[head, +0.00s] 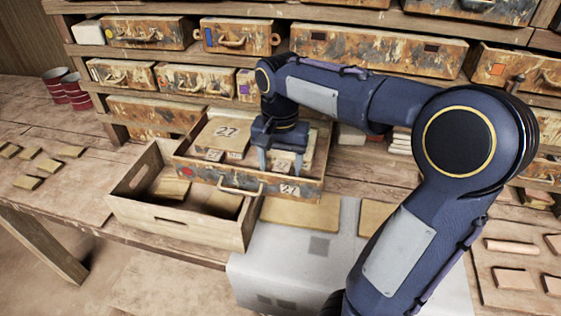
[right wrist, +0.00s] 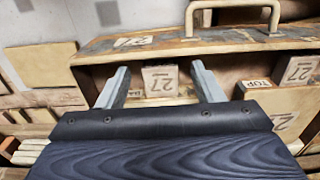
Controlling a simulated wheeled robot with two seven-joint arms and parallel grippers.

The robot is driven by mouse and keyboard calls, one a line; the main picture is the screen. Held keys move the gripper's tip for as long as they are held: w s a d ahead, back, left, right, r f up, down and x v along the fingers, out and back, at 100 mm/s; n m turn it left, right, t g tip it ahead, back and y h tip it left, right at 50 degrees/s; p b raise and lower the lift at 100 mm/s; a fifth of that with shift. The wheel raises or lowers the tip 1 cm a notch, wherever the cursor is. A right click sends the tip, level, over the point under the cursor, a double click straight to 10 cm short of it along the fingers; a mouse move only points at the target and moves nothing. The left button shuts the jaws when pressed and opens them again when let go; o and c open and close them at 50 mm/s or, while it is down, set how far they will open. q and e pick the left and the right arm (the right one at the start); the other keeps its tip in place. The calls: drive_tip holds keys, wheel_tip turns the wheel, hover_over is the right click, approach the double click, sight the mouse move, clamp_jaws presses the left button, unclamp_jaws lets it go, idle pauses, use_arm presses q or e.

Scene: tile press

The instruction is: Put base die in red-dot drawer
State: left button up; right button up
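The red-dot drawer (head: 205,175) is pulled out, with a red dot and a handle on its front and a 27 label at the front's right end. My right gripper (head: 281,168) reaches down into its right part. In the right wrist view the gripper (right wrist: 162,88) is open, its fingers apart on either side of a pale block marked 27 (right wrist: 160,78). A partly hidden label beginning "BA" shows beside that block, which appears to be the base die, inside the drawer. Gaps show between block and fingers. My left gripper is not in view.
A large plate marked 27 (head: 227,131) and small blocks, one labelled TOP (right wrist: 258,84), lie in the drawer's left part. An open wooden crate (head: 180,221) stands close to the drawer's front left. Shelf drawers (head: 380,52) stand behind.

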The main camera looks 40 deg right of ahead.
wheel_tip(320, 180, up, 8)
drive_tip(key=shift+f, duration=0.1)
drive_tip(key=s+a+f+n+t+y, duration=0.3)
drive_tip(key=s+a+f+n+t, duration=0.2)
drive_tip(key=s+a+f+n, duration=0.3)
drive_tip(key=shift+s+a+f+n+t+y, duration=0.35)
drive_tip(key=shift+s+a+f, duration=1.6)
drive_tip(key=shift+s, duration=1.5)
drive_tip(key=shift+d+f, duration=0.1)
drive_tip(key=shift+d, duration=0.05)
